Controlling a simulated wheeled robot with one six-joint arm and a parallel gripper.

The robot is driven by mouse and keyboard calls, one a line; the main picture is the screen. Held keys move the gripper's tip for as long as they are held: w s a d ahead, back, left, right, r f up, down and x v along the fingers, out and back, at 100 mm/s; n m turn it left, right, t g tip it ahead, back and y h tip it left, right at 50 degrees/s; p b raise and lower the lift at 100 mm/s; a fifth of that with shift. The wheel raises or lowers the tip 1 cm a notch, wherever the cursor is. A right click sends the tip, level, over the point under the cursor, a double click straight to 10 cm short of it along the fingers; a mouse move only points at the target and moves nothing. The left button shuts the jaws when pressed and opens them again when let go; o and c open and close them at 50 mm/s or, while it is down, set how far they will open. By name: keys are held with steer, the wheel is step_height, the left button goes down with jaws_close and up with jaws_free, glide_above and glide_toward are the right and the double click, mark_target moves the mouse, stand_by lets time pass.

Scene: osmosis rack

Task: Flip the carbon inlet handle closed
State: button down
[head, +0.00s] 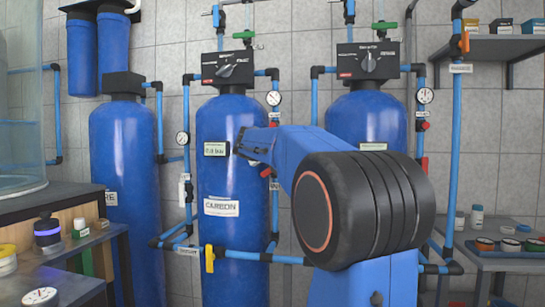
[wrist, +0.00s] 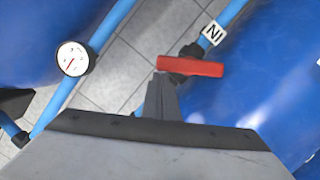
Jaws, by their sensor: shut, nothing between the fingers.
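The carbon tank (head: 222,245) is the blue cylinder with a CARBON label in the head view. A red handle (wrist: 190,67) is on a blue pipe in the wrist view, beside a white tag (wrist: 214,33) reading IN. The handle lies at an angle across the pipe. A red piece (head: 266,172) beside the tank in the head view appears to be this handle. My gripper (head: 243,149) is shut and empty in front of the tank's right side. In the wrist view its fingertips (wrist: 163,80) are at the handle's left end; I cannot tell if they touch.
A gauge (wrist: 72,58) sits on another pipe in the wrist view. A yellow handle (head: 210,258) is on the low pipe. Another blue tank (head: 367,120) stands to the right, partly behind my arm. Shelves (head: 495,260) with jars are at far right.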

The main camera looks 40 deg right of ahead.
steer(key=m, duration=0.1)
steer(key=s+d+f+m, duration=0.1)
steer(key=m, duration=0.1)
steer(key=s+f+m+t+y, duration=0.1)
steer(key=shift+d, duration=0.3)
steer(key=shift+s+d+f, duration=0.1)
steer(key=shift+f, duration=0.05)
stand_by(0.6)
steer(key=v, duration=1.7)
steer(key=shift+s, duration=0.25)
